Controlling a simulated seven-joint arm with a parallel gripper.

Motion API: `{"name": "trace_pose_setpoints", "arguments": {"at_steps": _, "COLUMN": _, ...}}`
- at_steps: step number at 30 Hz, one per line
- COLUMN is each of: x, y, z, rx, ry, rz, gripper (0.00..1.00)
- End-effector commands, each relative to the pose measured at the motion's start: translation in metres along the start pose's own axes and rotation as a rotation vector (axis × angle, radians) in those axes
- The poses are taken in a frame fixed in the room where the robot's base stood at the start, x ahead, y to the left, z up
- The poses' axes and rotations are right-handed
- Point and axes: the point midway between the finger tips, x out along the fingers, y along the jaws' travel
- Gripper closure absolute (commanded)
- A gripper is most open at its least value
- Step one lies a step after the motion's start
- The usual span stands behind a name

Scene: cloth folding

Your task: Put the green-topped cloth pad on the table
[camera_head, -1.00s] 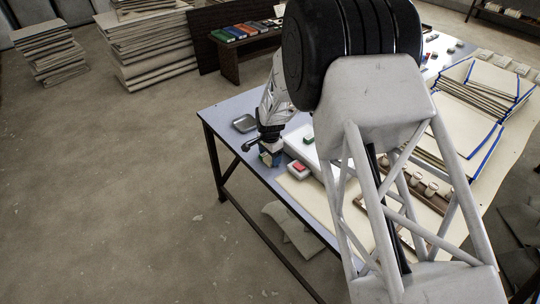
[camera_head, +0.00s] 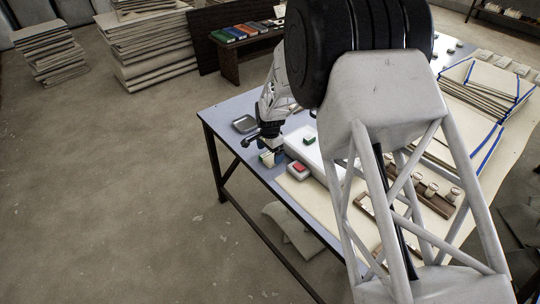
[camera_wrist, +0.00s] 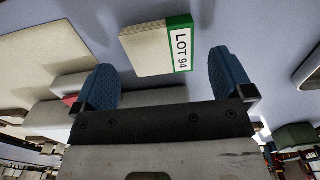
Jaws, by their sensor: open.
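A cream pad (camera_wrist: 145,50) with a green edge and a white "LOT 94" label lies just past my fingertips in the wrist view. In the head view, it shows as a small pale and green piece (camera_head: 266,158) near the table's left edge, partly hidden by my gripper. My gripper (camera_wrist: 165,85) is open; its blue fingers stand wide apart and do not appear to touch the pad. The blue-grey table (camera_head: 225,113) lies below; the pad appears to rest on it, though its contact with the surface is not clear.
A red-topped pad (camera_head: 298,169) sits to the right on a cream sheet. A small green-topped item (camera_head: 309,140) rests on a white block (camera_head: 300,149). A dark tray (camera_head: 244,124) lies behind my gripper. My arm covers much of the table.

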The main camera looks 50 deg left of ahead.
Motion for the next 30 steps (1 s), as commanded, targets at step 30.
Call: {"name": "trace_pose_setpoints", "arguments": {"at_steps": 30, "x": -0.097, "y": 0.0, "z": 0.0, "rx": 0.0, "ry": 0.0, "rz": 0.0, "gripper": 0.01}}
